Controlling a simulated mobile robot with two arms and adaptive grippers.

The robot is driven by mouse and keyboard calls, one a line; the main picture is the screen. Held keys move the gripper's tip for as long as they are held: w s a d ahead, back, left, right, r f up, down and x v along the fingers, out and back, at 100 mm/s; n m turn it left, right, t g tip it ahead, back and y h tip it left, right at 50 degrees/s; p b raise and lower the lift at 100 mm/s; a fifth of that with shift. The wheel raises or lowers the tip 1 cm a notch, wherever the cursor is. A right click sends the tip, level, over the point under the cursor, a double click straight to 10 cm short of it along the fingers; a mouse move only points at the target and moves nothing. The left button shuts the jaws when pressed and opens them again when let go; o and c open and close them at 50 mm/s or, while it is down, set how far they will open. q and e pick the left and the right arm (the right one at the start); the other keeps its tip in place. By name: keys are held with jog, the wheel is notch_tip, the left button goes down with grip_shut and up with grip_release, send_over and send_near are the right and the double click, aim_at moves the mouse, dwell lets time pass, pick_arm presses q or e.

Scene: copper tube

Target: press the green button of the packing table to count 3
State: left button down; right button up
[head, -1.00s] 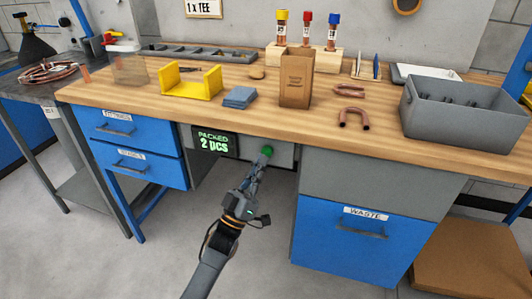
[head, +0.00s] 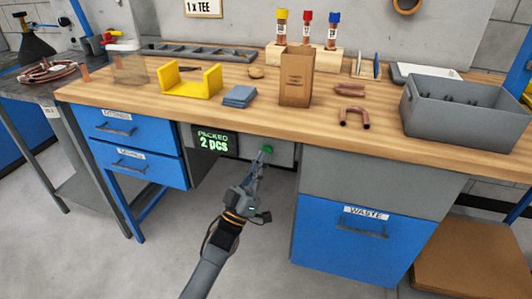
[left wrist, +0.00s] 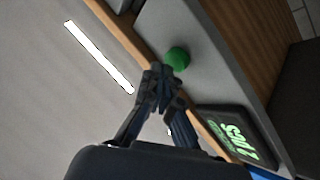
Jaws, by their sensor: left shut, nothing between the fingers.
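The green button (head: 267,149) sits on the grey front panel under the packing table's wooden top (head: 230,112). It also shows in the left wrist view (left wrist: 177,59). The display (head: 214,142) to its left reads "PACKED 2 pcs". My left gripper (head: 263,156) is shut and empty, with its fingertips just in front of and below the button. In the left wrist view the fingertips (left wrist: 160,72) appear close to the button's edge; I cannot tell whether they touch it. My right gripper is not in view.
Blue drawers (head: 135,148) are left of the display, and a blue waste drawer (head: 361,236) is at the lower right. On the top stand a cardboard box (head: 297,78), a yellow holder (head: 190,82) and a grey bin (head: 464,112). The floor in front is clear.

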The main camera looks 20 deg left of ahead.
pick_arm(q)
jog(key=shift+w, duration=0.1)
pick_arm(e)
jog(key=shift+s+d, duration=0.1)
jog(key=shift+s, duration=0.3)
pick_arm(q)
jog(key=shift+w, duration=0.1)
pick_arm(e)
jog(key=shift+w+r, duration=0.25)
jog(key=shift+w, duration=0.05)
